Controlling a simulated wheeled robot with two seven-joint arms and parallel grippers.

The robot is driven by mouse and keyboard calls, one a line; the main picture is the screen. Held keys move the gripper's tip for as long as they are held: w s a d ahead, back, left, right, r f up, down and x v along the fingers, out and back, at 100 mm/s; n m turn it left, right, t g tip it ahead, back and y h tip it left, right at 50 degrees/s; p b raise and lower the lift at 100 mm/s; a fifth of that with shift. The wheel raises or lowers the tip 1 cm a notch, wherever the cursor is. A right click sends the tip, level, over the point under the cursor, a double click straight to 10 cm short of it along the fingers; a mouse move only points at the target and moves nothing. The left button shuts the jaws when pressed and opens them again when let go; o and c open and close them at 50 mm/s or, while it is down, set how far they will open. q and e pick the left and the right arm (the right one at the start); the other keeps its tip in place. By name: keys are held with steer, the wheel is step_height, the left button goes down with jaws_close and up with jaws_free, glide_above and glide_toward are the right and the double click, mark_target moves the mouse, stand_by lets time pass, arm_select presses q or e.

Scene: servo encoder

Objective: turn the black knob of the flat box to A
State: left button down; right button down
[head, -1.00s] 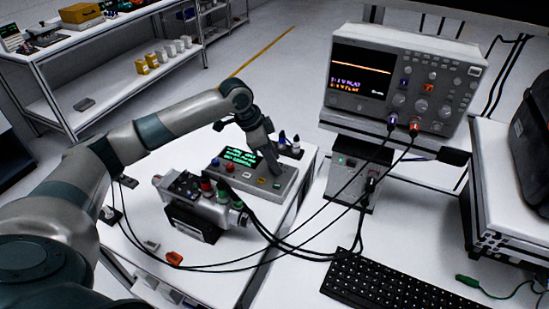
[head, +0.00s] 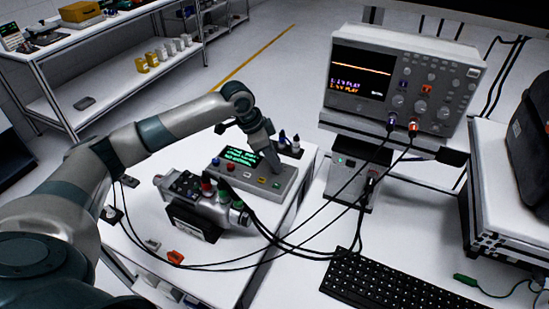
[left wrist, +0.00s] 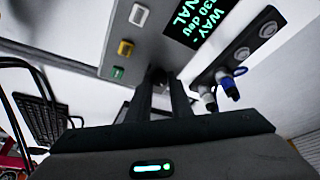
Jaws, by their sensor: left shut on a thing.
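The flat grey box (head: 284,186) lies on the white bench, with a dark screen (head: 240,157) of green text and coloured buttons on top. My left gripper (head: 274,166) reaches down onto the far right part of the box. In the left wrist view, its two fingers (left wrist: 161,84) are shut on the black knob (left wrist: 157,74), which they mostly hide. The screen (left wrist: 200,18) is cut off there; parts of "WAY" and "330 deg" can be read. The mark A and the knob's pointer cannot be made out. My right gripper is not in view.
A grey cylindrical device (head: 205,205) with thick black cables stands just in front of the box. A small holder with blue and white plugs (head: 288,143) sits behind it. An oscilloscope (head: 400,80) and a keyboard (head: 400,285) are to the right.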

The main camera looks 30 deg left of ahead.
arm_select(q)
steer(key=n+p, duration=0.2)
steer(key=p, duration=0.1)
steer(key=n+t+y+p, duration=0.1)
steer(key=n+p, duration=0.1)
steer(key=p, duration=0.2)
steer(key=n+y+p, duration=0.1)
steer(key=n+p, duration=0.2)
steer(key=p, duration=0.1)
steer(key=shift+s+d+r, duration=0.15)
steer(key=shift+d+r, duration=0.15)
steer(key=shift+d, duration=0.05)
steer(key=shift+f+n+t+y+p, duration=0.1)
steer(key=shift+n+t+y+p, duration=0.25)
steer(key=shift+n+p, duration=0.4)
steer(key=shift+f, duration=0.1)
steer(key=c, duration=1.7)
jaws_free()
steer(key=shift+o, duration=0.6)
